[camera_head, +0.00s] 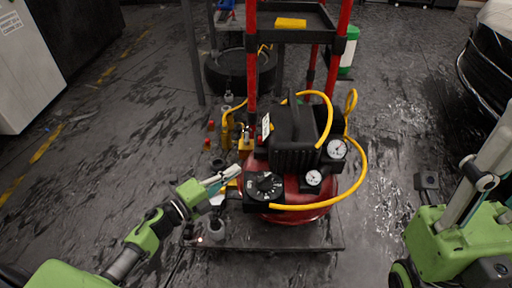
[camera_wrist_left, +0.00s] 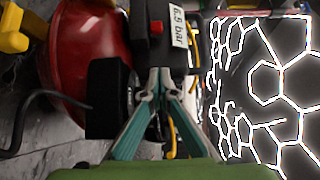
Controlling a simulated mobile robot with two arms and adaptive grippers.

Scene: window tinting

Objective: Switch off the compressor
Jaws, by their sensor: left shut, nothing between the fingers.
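The compressor has a red tank (camera_head: 300,208), a black motor housing (camera_head: 295,155), two round gauges and a black dial box (camera_head: 265,188) in front. In the left wrist view, a black box (camera_wrist_left: 155,55) carries a red button (camera_wrist_left: 156,27) and a white "6.5 bar" label (camera_wrist_left: 179,25). The red tank (camera_wrist_left: 88,45) shows to its left. My left gripper (camera_head: 236,171) is shut and empty at the compressor's left side, just above the dial box. In the wrist view its fingertips (camera_wrist_left: 159,72) overlap the black box below the button; I cannot tell whether they touch.
A yellow hose (camera_head: 362,165) loops around the compressor's right and front. A red-posted rack (camera_head: 343,45) stands right behind it. Small bottles (camera_head: 228,97) stand to its left. A car (camera_head: 490,55) is at far right. The floor left of my arm is mostly clear.

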